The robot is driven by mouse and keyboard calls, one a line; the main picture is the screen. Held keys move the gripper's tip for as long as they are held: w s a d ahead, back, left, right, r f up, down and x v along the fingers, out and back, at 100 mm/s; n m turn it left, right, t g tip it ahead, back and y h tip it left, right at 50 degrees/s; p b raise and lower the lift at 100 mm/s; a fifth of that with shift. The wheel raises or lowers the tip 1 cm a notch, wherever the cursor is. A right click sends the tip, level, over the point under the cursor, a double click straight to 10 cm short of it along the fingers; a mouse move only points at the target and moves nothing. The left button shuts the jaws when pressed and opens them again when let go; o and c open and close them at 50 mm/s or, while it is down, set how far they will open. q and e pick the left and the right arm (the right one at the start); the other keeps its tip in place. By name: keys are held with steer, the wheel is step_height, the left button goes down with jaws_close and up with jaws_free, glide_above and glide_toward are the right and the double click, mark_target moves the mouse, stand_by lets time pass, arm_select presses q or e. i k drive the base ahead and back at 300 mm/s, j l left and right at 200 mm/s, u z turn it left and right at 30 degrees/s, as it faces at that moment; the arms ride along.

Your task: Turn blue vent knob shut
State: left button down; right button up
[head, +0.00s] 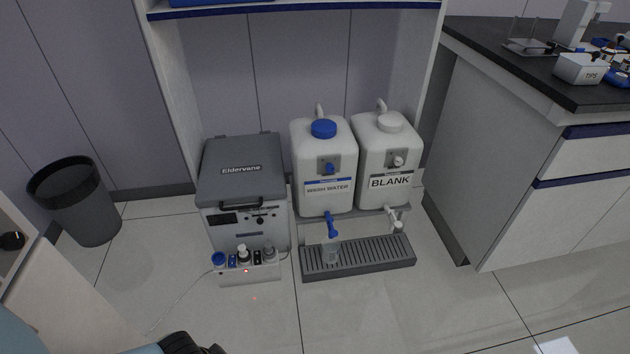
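The blue vent knob (329,168) sits on a grey plate on the upper front of the left white carboy (312,205), labelled as wash water. The knob is small here, and its exact turn is hard to read. This carboy has a blue cap (323,128) and a blue tap (332,226) below. A black part at the bottom edge, left of centre, seems to be my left gripper (192,346). It is cut off by the frame and well below and left of the knob; its fingers cannot be made out. My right gripper is not in view.
A white-knobbed carboy (376,205) marked BLANK stands close on the right. A grey drip tray (360,264) holds a clear vessel (330,252). A grey-lidded box (243,170) is left, with small bottles in front. A bench (500,150) stands right; front floor is open.

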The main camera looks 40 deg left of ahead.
mark_target(329, 168)
steer(key=u, duration=1.25)
